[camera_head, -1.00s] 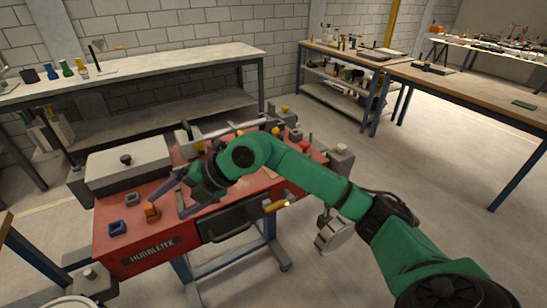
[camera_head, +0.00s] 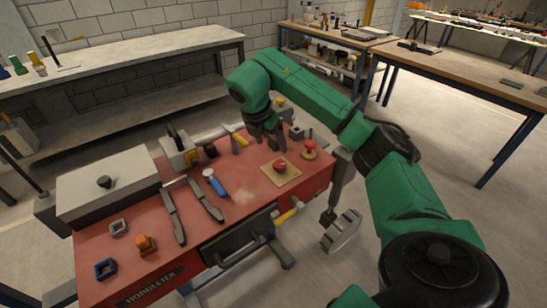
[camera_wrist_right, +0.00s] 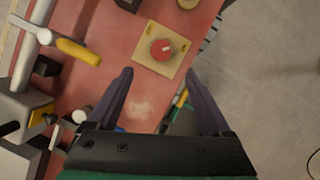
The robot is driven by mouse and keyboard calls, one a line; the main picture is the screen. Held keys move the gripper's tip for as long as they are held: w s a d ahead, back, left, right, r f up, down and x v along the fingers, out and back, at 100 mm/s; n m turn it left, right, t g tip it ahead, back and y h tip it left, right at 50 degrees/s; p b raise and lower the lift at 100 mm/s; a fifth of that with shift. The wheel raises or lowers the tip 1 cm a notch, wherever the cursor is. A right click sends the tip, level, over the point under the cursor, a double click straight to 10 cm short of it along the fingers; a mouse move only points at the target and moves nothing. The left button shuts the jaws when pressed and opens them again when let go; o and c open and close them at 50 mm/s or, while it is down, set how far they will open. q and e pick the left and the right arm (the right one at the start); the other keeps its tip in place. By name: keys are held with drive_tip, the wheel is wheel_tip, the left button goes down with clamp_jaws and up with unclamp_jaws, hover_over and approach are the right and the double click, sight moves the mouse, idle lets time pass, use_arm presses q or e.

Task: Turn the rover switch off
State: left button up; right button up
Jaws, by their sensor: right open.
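A round red knob (camera_head: 281,166) sits on a square tan plate (camera_head: 292,177) on the right part of the red table top. In the right wrist view the red knob (camera_wrist_right: 161,49) lies just beyond the fingertips, roughly centred between them, with a pale mark on its top. No label is readable, so I cannot tell for sure that it is the rover switch. My right gripper (camera_head: 268,143) points down behind the plate in the head view. Its two purple-grey fingers (camera_wrist_right: 157,78) are spread, with nothing between them. My left gripper is out of view.
A second red knob (camera_head: 310,147) stands right of the plate. A yellow-handled lever (camera_head: 288,212) juts from the front. Workbenches (camera_head: 120,55) stand behind.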

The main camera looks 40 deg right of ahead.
sight(279, 164)
drive_tip(key=p+x, duration=0.2)
drive_tip(key=x, duration=0.7)
drive_tip(key=shift+d, duration=0.1)
drive_tip(key=x, duration=0.2)
drive_tip(key=shift+f, duration=0.35)
drive_tip(key=shift+d+f, duration=0.15)
drive_tip(key=shift+f, duration=0.05)
drive_tip(key=shift+c, duration=0.9)
clamp_jaws()
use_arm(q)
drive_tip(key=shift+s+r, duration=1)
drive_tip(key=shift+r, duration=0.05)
